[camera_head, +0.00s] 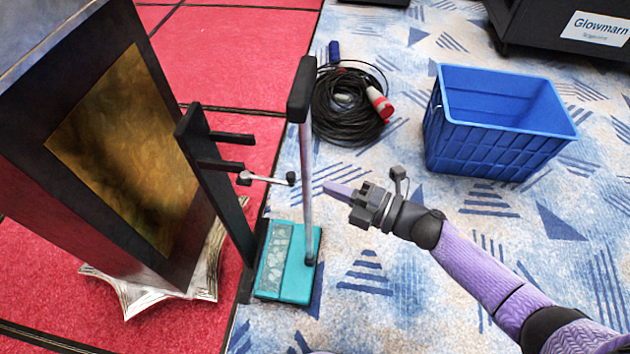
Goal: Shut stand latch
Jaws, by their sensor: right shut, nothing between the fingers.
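A stand with a dark upright frame (222,185) and a teal base (286,272) is left of centre. A grey post (307,190) with a black top rises from the base. A small metal latch bar (266,180) with dark knobbed ends reaches from the dark frame towards the post. I cannot tell whether the latch is engaged. My right gripper (332,188) is shut and empty, its tips a little to the right of the post and pointing left at about the latch bar's height in the picture. My left gripper is not in view.
A picture panel (130,150) on a silvery foot stands at the left on red carpet. A coil of black cable (345,105) with a red plug lies behind the post. A blue crate (480,150) is at the right. A black case (560,25) is beyond it. Patterned carpet in front is clear.

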